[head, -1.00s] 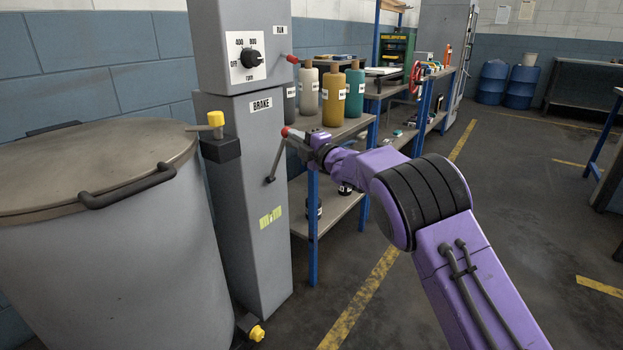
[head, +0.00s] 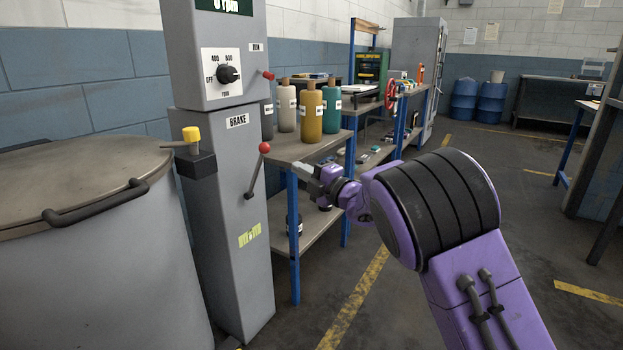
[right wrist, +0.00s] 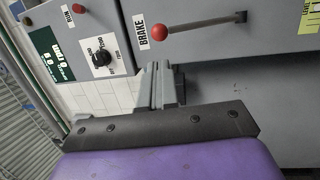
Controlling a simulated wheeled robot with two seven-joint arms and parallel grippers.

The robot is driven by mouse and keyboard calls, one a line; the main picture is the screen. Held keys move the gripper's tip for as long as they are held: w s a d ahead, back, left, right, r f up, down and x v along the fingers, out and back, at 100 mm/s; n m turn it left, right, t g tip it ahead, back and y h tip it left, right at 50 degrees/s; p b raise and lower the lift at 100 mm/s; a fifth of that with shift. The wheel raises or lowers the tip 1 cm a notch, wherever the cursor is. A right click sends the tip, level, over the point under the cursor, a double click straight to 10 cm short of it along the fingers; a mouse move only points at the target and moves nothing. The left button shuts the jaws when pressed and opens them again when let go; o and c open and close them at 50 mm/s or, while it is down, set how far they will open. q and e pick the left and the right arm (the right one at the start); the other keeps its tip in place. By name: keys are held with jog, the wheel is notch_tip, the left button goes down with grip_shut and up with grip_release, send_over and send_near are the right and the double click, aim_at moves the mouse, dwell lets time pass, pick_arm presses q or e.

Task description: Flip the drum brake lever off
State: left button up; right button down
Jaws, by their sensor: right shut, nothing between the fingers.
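The brake lever (head: 257,170) has a grey shaft and a red ball knob, on the side of the grey column (head: 225,245) below the BRAKE label (head: 237,121). It slants up and right from its pivot. In the right wrist view the lever (right wrist: 200,23) is fully uncovered, its knob just above my fingers. My right gripper (head: 302,170) is shut and empty, right of the knob and apart from it. Its closed fingers also show in the right wrist view (right wrist: 162,85). My left gripper is not in view.
A rotary rpm dial (head: 229,74) and a small red-tipped RUN lever (head: 267,75) sit above the brake. A lidded drum (head: 80,250) stands left. A shelf table (head: 280,153) with several bottles is close behind my right gripper. Floor at right is open.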

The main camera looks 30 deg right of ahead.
jog(key=v, duration=0.3)
jog(key=shift+d, duration=0.1)
dwell(0.3)
